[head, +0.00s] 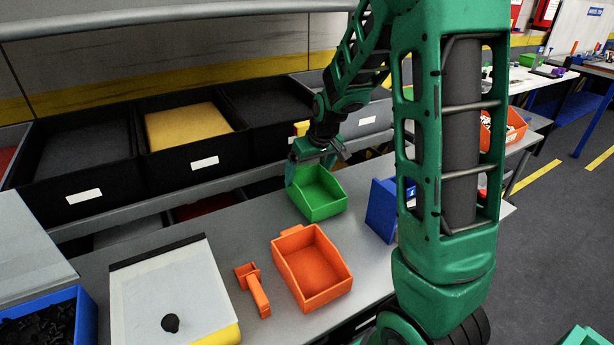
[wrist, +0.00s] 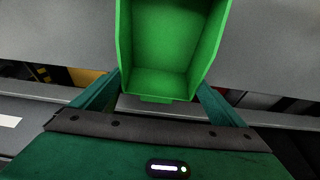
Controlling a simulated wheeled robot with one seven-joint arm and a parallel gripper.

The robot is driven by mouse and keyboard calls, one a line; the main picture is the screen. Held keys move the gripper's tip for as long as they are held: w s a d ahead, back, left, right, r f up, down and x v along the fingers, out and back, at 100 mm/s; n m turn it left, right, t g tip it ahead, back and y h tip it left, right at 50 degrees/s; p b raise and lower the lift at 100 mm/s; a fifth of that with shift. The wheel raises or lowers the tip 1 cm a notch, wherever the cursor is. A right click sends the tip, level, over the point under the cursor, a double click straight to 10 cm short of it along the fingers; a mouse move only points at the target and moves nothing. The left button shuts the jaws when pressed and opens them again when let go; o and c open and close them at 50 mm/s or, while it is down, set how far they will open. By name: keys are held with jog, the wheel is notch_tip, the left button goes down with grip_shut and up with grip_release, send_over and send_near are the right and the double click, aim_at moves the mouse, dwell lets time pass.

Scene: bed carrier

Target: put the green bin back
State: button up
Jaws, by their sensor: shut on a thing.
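The green bin (head: 320,196) is on or just above the grey workbench, near its back edge; I cannot tell whether it touches the surface. It looks empty and upright. My gripper (head: 310,166) is at the back end of the bin, shut on it. In the wrist view, the green bin (wrist: 168,45) fills the top middle, and the fingers of my gripper (wrist: 155,95) lie on both sides of its near end.
An orange bin (head: 312,268) and a small orange holder (head: 254,290) stand in front on the workbench (head: 215,258). A blue bin (head: 381,210) is to the right, partly behind my arm. Black crates (head: 78,165) line the shelf behind. A white-topped box (head: 168,295) is at left.

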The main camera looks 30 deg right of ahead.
jog(key=shift+f, duration=0.55)
jog(key=o, duration=1.5)
jog(key=v, duration=1.2)
jog(key=shift+a, duration=0.1)
